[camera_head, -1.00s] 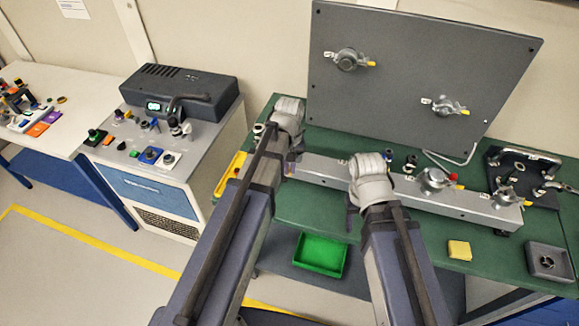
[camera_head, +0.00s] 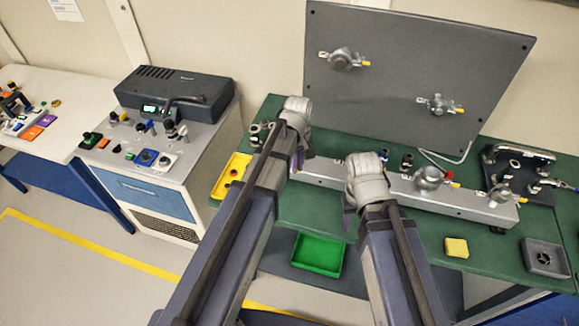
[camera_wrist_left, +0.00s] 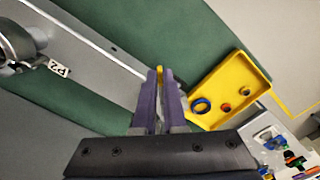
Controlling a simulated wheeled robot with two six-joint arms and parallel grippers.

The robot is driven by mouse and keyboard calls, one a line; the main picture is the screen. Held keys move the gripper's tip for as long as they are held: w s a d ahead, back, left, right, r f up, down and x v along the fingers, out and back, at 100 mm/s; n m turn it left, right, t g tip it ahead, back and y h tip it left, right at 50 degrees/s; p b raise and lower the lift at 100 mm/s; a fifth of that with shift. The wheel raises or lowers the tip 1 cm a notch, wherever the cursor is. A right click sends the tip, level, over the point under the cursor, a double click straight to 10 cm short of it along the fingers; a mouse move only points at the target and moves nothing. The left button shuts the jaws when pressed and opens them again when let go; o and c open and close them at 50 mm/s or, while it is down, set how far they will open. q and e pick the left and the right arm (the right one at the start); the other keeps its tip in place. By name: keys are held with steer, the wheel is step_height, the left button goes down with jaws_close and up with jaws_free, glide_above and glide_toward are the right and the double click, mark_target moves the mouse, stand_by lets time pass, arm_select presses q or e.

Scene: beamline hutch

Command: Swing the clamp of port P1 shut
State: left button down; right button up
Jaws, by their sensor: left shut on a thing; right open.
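My left gripper (camera_head: 300,162) is at the left end of the grey rail (camera_head: 400,190). In the left wrist view its fingers (camera_wrist_left: 160,85) are shut together, with a small yellow tip (camera_wrist_left: 160,72) showing between their ends, like the yellow ends of the other clamp handles. The rest of that clamp and port P1 are hidden by the gripper and wrist. A metal port clamp (camera_wrist_left: 22,42) beside a P2 label (camera_wrist_left: 59,69) shows at left in the wrist view. My right gripper (camera_head: 350,220) is open, in front of the rail; its fingertips are hard to make out.
A yellow tray (camera_head: 231,177) holding rings lies at the green bench's left end; it also shows in the wrist view (camera_wrist_left: 232,85). A tall grey panel (camera_head: 410,80) with two clamps stands behind. A green bin (camera_head: 318,254) is below. More clamped ports (camera_head: 432,180) are on the rail's right.

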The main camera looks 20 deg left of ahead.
arm_select(q)
steer(key=w+d+n, duration=0.2)
steer(key=w+n, duration=0.1)
steer(key=w+d+n, duration=0.1)
steer(key=n, duration=0.1)
steer(key=shift+w+d, duration=0.25)
steer(key=shift+w, duration=0.1)
steer(key=w+n, duration=0.2)
steer(key=shift+d+n, duration=0.3)
steer(key=shift+d, duration=0.05)
steer(key=shift+w+d+n, duration=0.1)
steer(key=shift+w+n, duration=0.75)
steer(key=shift+n, duration=0.05)
steer(key=c, duration=1)
jaws_free()
steer(key=shift+r, duration=0.1)
step_height(320, 180, up, 8)
steer(key=p, duration=0.7)
steer(key=shift+f+p, duration=0.2)
steer(key=shift+p, duration=0.2)
